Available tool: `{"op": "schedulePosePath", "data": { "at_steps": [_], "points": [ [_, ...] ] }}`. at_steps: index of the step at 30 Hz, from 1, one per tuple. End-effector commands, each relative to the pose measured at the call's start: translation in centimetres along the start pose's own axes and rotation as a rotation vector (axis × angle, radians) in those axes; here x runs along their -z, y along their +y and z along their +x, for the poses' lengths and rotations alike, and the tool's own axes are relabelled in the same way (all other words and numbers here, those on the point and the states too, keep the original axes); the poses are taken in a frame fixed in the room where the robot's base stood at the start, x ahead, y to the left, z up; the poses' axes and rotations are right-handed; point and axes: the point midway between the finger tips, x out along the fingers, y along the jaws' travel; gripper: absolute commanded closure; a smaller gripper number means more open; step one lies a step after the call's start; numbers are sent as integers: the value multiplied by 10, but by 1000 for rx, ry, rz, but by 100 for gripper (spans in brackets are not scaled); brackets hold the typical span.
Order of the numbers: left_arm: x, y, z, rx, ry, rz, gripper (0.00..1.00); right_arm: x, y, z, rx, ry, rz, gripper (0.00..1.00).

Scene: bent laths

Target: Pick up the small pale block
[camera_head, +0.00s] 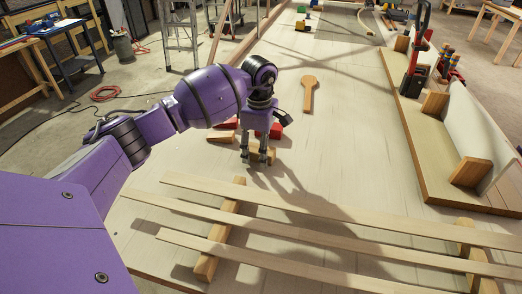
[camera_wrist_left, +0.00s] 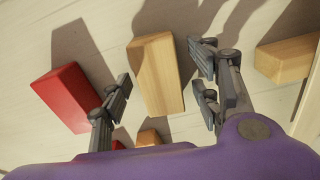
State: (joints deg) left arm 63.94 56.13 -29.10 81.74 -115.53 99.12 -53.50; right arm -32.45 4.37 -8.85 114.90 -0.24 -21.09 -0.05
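The small pale block (camera_wrist_left: 157,72) lies on the worktop in the left wrist view, between the two finger sides of my left gripper (camera_wrist_left: 161,80). There are gaps between the block and the fingers, so the gripper is open around it. In the head view my left gripper (camera_head: 254,156) points down at the worktop, and its fingers partly hide a pale block (camera_head: 270,154) there. I cannot tell how far the fingertips are above the surface. My right gripper is not in view.
A red block (camera_wrist_left: 70,97) lies left of the fingers, another wooden block (camera_wrist_left: 285,60) right. Long pale laths (camera_head: 330,207) on wooden supports cross the front. A wooden paddle (camera_head: 309,92) lies farther back. A form with a clamp (camera_head: 416,65) stands right.

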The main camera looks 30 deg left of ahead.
Motion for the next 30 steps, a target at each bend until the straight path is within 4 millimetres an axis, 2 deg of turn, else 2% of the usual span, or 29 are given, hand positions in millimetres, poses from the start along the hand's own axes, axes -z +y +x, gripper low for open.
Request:
{"op": "schedulePosePath", "data": {
  "at_steps": [1,9,11,22,28,30],
  "points": [
    [0,0,0,0,0,0,51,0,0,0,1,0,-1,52],
    [0,0,0,0,0,0,86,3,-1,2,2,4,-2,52],
    [0,0,0,0,0,0,92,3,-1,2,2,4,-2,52],
    [0,0,-8,-1,1,1,93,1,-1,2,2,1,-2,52],
    [-1,2,-35,-3,1,2,93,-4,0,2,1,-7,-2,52],
    [-14,10,-47,-4,-2,3,93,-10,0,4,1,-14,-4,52]
  ]
}}
